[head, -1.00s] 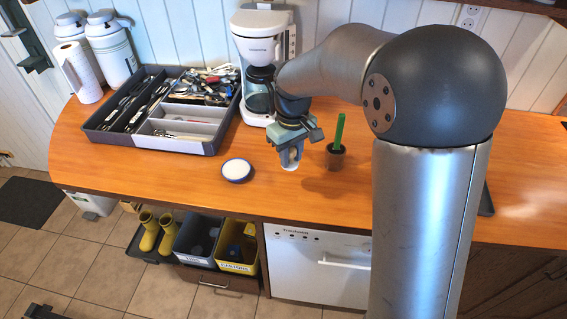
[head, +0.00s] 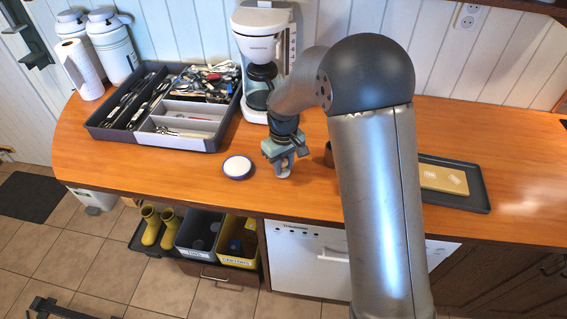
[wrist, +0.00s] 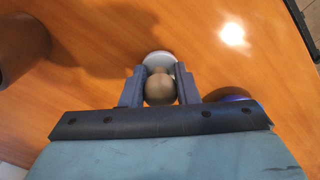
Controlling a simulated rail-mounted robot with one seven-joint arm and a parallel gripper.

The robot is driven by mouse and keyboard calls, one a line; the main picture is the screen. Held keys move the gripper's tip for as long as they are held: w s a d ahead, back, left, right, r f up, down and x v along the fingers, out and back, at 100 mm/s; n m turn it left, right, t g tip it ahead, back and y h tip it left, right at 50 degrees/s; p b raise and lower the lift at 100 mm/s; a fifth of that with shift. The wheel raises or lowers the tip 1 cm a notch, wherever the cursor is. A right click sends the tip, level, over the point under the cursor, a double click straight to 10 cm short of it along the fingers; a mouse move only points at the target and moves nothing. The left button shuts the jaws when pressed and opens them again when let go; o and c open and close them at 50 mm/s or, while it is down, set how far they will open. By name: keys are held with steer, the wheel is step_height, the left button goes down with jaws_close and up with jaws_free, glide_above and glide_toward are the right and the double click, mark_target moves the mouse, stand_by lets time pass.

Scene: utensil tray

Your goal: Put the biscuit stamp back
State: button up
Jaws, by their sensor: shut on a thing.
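The biscuit stamp (wrist: 160,90) has a round brownish knob and a pale disc-shaped foot, seen between my fingers in the wrist view. My gripper (wrist: 159,76) is shut on the knob. In the head view my gripper (head: 282,166) is over the wooden counter, just right of a small white dish with a blue rim (head: 237,167). I cannot tell whether the stamp's foot touches the counter. The grey utensil tray (head: 178,143) stands at the back left, with several compartments holding dark utensils, cutlery and small metal tools.
A white coffee maker (head: 262,48) stands behind my gripper. A brown cup (head: 328,155) is just to the right, partly hidden by my arm. A dark tray (head: 478,190) with a tan packet (head: 443,179) lies at the right. The counter's front left is clear.

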steer(key=o, duration=0.8)
steer(key=shift+f, duration=0.15)
step_height(320, 180, up, 12)
steer(key=shift+f+b, duration=0.1)
steer(key=shift+b, duration=0.6)
steer(key=s+d+r+m, duration=0.35)
steer(key=s+d, duration=0.65)
steer(key=s, duration=0.4)
steer(key=s+d+f+m, duration=0.1)
steer(key=s, duration=0.3)
steer(key=s+d+f+m, duration=0.1)
steer(key=s+d+f, duration=0.1)
steer(key=s, duration=0.3)
steer(key=s+d+f+m, duration=0.1)
steer(key=s+d, duration=0.1)
steer(key=s, duration=0.2)
steer(key=shift+s+f+m+t, duration=0.25)
steer(key=shift+f+m+t, duration=0.05)
steer(key=shift+m+t, duration=0.1)
